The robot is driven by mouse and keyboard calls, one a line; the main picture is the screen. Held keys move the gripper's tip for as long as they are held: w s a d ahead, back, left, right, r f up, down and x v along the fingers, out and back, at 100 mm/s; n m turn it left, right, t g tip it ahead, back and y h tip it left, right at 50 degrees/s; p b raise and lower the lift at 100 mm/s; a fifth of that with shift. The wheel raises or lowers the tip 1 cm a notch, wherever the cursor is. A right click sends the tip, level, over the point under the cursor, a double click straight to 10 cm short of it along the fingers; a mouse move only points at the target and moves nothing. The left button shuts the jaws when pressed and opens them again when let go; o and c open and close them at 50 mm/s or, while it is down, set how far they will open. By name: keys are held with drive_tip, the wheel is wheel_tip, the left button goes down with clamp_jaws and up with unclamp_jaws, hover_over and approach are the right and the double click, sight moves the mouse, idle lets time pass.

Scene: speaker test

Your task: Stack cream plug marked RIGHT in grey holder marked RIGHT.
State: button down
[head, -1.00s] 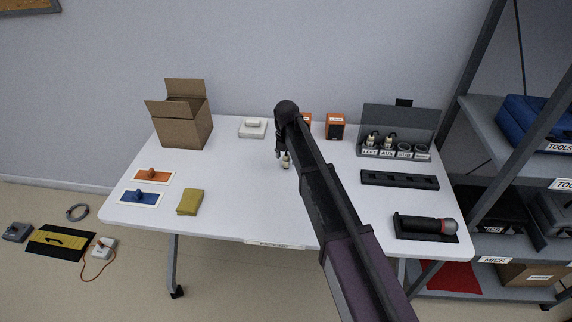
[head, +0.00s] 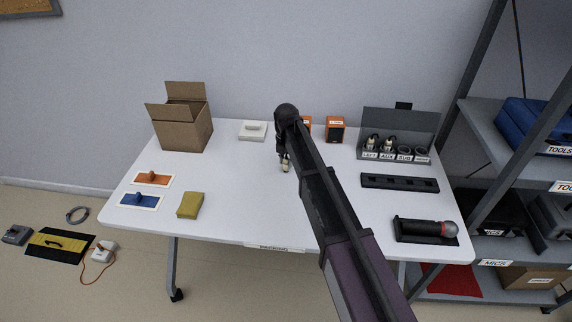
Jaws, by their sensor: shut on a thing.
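My gripper (head: 284,160) points down over the middle of the white table, small and partly hidden by my own arm. It is shut on a small cream plug (head: 285,168), which shows just below the fingers. The plug's marking is too small to read, and I cannot tell whether it touches the table. The grey holder (head: 430,122) stands at the table's back right with a row of labelled round sockets. Plugs stand in the two left sockets, at the LEFT and AUX labels. The two right sockets (head: 420,152) look empty; the rightmost label is hard to read.
A black slotted bar (head: 400,183) lies in front of the holder, with a microphone (head: 425,225) on a dark base nearer. Orange boxes (head: 335,130) stand at the back. The table's centre-left is clear.

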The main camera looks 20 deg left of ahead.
sight(286, 158)
drive_tip(key=shift+r, duration=0.15)
wheel_tip(286, 158, up, 4)
drive_tip(key=p, duration=0.4)
drive_tip(key=shift+f, duration=0.2)
drive_tip(key=s+d+r+p, duration=0.1)
drive_tip(key=s+d, duration=0.7)
drive_tip(key=s, duration=0.5)
drive_tip(key=shift+s+d, duration=0.25)
drive_tip(key=shift+d, duration=0.05)
drive_tip(key=shift+a, duration=0.1)
